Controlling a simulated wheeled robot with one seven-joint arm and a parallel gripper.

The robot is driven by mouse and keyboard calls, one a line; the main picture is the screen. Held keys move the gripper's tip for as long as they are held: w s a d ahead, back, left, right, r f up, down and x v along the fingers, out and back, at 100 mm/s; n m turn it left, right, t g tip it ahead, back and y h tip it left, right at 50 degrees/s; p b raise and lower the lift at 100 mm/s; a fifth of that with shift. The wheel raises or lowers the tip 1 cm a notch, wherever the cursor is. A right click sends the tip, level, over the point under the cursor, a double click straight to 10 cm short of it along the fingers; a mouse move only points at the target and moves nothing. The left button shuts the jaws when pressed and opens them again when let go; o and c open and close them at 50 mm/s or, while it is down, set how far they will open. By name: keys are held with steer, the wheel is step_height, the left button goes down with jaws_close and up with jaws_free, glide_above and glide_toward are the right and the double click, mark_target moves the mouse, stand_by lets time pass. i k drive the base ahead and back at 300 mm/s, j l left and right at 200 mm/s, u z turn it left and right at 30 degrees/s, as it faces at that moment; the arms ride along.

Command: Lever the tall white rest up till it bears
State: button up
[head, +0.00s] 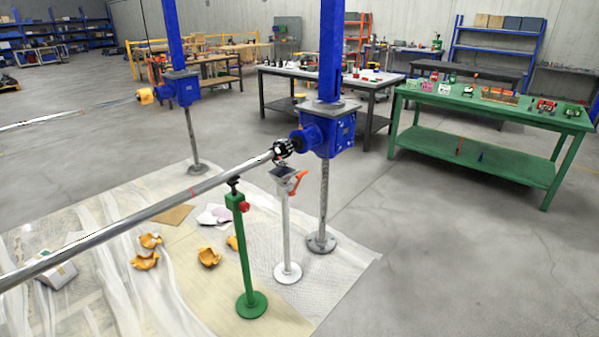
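The tall white rest (284,232) stands upright on a round white foot on the sheet, left of the near blue screw jack (328,130). Its dark-topped head (285,174) is just below the right end of the long steel shaft (150,210), near a black coupling (283,148). A narrow gap seems to show between head and shaft; contact cannot be made out for sure. An orange lever (299,182) sticks out on the head's right side. My gripper is not in view.
A green rest (246,255) with a red knob stands left of the white rest, its top close under the shaft. Broken orange pieces (208,257) lie on the sheet (340,268). A green table (487,160) stands at right. Floor on the right is clear.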

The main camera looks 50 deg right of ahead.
mark_target(300, 176)
steer(key=i+l, duration=0.45)
steer(key=l, duration=0.15)
steer(key=i+l, duration=0.45)
steer(key=l, duration=0.15)
steer(key=i+l, duration=0.95)
steer(key=l, duration=0.25)
steer(key=i+l, duration=0.45)
steer(key=l, duration=0.15)
